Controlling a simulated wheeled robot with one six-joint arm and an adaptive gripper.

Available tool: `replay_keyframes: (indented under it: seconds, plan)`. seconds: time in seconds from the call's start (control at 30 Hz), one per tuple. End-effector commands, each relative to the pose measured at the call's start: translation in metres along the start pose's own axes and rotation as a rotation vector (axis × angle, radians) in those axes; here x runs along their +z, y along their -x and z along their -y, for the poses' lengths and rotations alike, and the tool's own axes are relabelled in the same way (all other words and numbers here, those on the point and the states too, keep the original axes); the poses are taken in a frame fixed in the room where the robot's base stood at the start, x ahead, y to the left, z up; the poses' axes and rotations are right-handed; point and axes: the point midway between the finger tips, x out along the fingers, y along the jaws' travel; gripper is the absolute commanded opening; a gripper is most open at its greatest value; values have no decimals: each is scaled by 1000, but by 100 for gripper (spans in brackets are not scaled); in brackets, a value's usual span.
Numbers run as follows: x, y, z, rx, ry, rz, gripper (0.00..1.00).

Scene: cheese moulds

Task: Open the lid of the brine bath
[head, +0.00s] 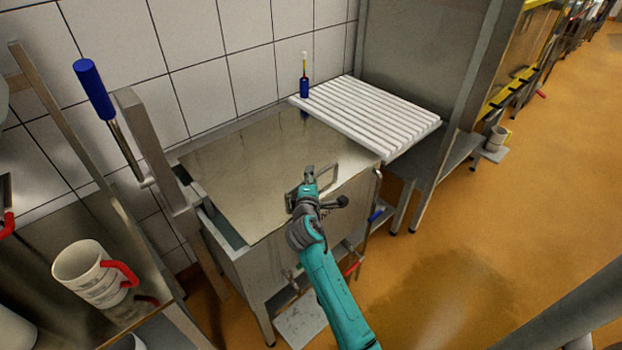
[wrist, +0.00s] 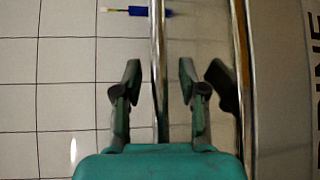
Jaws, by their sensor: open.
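The brine bath (head: 290,270) is a steel tank against the tiled wall. Its shiny flat lid (head: 250,165) lies over the top, and a narrow dark strip shows along its left edge. A metal bar handle (head: 298,196) stands near the lid's front edge, partly hidden by my gripper (head: 309,178). In the wrist view my gripper (wrist: 158,85) is open, with the handle bar (wrist: 158,45) running between its two fingers. Neither finger visibly presses on the bar. The lid's surface reflects the tiles. Part of dark lettering (wrist: 313,70) shows on the bath's front.
A white slatted draining board (head: 370,110) stands behind right of the lid, with a blue-and-yellow tool (head: 304,80) at its corner. A blue-handled lever (head: 95,88) rises at the left. White moulds (head: 85,268) stand on the left bench. The orange floor at right is open.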

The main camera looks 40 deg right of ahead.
Motion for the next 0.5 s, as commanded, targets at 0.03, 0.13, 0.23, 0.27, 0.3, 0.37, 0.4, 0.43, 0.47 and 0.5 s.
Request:
replay_keyframes:
  seconds: [0.03, 0.13, 0.23, 0.27, 0.3, 0.37, 0.4, 0.43, 0.47, 0.5]
  plan:
    - [0, 0, 0, 0, 0, 0, 41]
    - [0, 0, 0, 0, 0, 0, 41]
    - [0, 0, 0, 0, 0, 0, 36]
    - [0, 0, 0, 0, 0, 0, 29]
    - [0, 0, 0, 0, 0, 0, 19]
    - [0, 0, 0, 0, 0, 0, 4]
    - [0, 0, 0, 0, 0, 0, 0]
    - [0, 0, 0, 0, 0, 0, 0]
    - [0, 0, 0, 0, 0, 0, 0]
    - [0, 0, 0, 0, 0, 0, 0]
